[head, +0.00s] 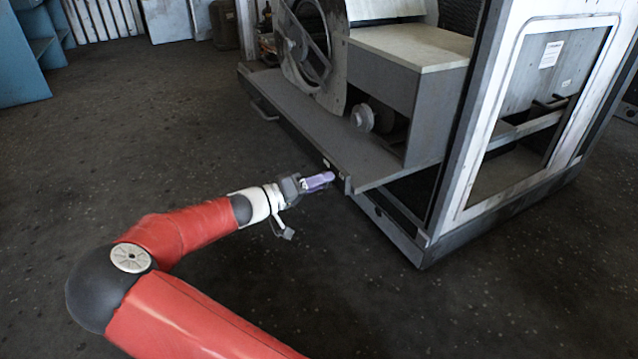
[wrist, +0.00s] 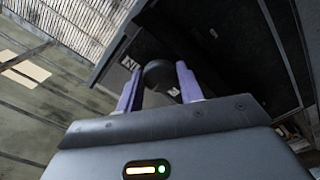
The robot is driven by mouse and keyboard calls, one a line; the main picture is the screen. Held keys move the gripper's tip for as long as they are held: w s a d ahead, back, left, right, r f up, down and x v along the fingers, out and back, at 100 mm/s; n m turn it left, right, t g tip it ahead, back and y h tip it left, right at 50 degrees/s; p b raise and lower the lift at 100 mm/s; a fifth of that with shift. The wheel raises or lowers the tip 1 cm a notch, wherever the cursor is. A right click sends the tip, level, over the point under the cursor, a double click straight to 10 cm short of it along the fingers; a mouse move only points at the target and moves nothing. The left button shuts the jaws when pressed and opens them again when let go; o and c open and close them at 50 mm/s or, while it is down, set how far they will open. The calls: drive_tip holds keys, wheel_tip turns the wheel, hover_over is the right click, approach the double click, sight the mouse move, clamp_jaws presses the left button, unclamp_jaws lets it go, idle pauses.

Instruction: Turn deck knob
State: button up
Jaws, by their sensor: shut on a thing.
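The deck knob (wrist: 159,71) is a dark, rounded knob in the wrist view, between the tips of my gripper's two purple fingers (wrist: 158,82). My gripper (head: 328,177) is shut on it at the front edge of the grey deck (head: 300,120) in the head view. There the fingers hide the knob, and its turned angle cannot be told.
A round blower housing (head: 312,50) and a grey box with a pale top (head: 415,45) stand on the deck. A handle (head: 264,111) is on its front edge at the left. A framed cabinet (head: 530,110) stands at the right. The dark floor (head: 130,120) at the left is clear.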

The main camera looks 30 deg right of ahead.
drive_tip(key=shift+f, duration=0.1)
drive_tip(key=o, duration=1)
drive_tip(key=a+p, duration=0.1)
drive_tip(key=a, duration=0.7)
drive_tip(key=shift+s, duration=0.15)
drive_tip(key=shift+d, duration=0.1)
